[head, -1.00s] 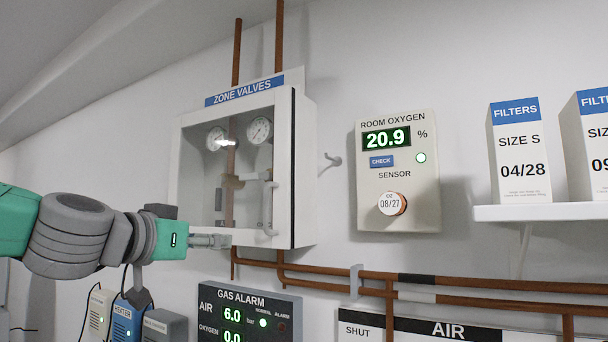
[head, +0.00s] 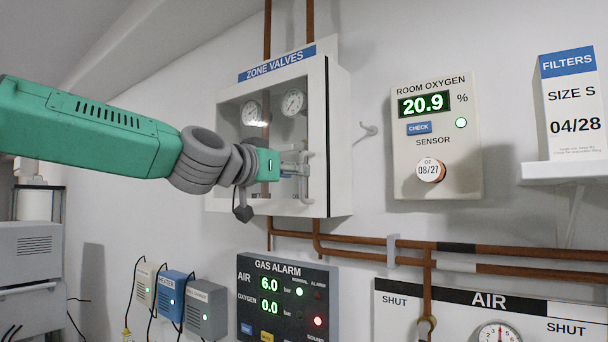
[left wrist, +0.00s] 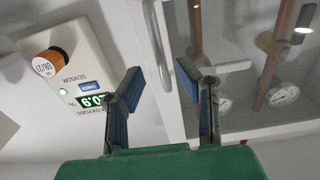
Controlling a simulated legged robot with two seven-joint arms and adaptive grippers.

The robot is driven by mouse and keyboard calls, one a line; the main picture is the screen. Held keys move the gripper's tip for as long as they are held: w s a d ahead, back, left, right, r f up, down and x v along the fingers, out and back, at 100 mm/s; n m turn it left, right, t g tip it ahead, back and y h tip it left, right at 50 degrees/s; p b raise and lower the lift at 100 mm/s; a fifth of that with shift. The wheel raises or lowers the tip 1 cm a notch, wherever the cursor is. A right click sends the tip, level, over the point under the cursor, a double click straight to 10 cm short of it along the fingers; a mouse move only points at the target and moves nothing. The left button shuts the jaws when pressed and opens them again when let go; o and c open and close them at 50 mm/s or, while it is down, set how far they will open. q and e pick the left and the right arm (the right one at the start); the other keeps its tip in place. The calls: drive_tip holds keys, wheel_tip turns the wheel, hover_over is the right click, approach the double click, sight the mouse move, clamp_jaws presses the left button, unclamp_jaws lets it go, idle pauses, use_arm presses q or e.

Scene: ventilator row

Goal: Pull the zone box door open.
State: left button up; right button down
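The zone box (head: 341,140) is a white wall cabinet headed ZONE VALVES, with gauges and pipes behind its clear door (head: 228,150). The door looks closed. A pale upright handle (head: 306,180) is near the door's right edge, partly hidden by my gripper. My left gripper (head: 300,165) is in front of the handle in the head view. In the left wrist view its two blue-padded fingers (left wrist: 160,78) are apart, and the pale handle bar (left wrist: 158,45) shows between their tips. Contact cannot be told. My right gripper is not in view.
A room oxygen sensor (head: 436,140) is on the wall to the right, with a small hook (head: 369,129) between. A gas alarm panel (head: 287,300) and copper pipes (head: 360,247) are below. A filter box (head: 572,105) stands on a shelf at far right.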

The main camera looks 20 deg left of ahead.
use_arm(q)
drive_tip(key=x, duration=0.3)
drive_tip(key=shift+w+a+p, duration=0.25)
drive_tip(key=shift+a+p, duration=0.05)
drive_tip(key=shift+p, duration=0.05)
drive_tip(key=shift+d, duration=0.25)
drive_tip(key=shift+d, duration=0.1)
clamp_jaws()
drive_tip(key=shift+f, duration=0.1)
